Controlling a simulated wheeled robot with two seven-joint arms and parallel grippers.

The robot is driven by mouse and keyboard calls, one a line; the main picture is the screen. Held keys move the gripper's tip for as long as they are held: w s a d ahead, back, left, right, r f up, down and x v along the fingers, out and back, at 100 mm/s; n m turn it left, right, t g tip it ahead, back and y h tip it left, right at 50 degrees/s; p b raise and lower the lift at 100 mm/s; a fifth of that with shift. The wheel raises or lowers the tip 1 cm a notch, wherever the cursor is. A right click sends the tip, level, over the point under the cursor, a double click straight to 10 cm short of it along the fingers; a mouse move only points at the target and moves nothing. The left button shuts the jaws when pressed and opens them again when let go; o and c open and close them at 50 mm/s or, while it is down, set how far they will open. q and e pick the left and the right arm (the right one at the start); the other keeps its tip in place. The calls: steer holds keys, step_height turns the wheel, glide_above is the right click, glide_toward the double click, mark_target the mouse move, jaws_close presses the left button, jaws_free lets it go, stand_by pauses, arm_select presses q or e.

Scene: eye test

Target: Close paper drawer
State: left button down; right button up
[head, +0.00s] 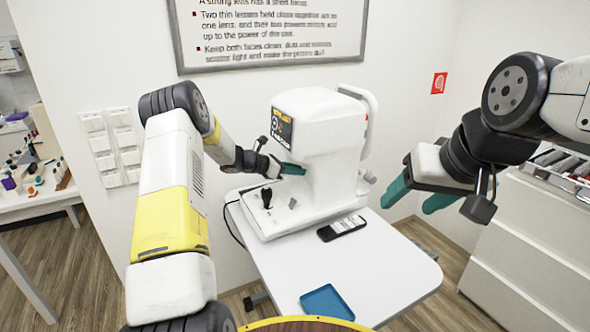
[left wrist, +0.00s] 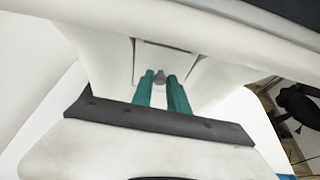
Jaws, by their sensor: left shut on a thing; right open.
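The white eye-test machine (head: 318,140) stands on a white table. How far the drawer sticks out cannot be told. My right gripper (head: 406,206) is open and empty, in the air right of the machine.
The white table (head: 285,275) carries a dark phone-like device (head: 342,228) beside the machine and a blue tray (head: 327,302) near its front. A white drawer cabinet (head: 530,245) stands at right, with a rack (head: 563,168) on top. A framed text board (head: 270,35) hangs behind.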

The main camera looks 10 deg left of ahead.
arm_select(q)
steer(key=c, duration=1.3)
jaws_free()
steer(key=v, duration=0.7)
steer(key=shift+s+a+r, duration=0.15)
steer(key=shift+s+a, duration=0.05)
steer(key=shift+a, duration=0.1)
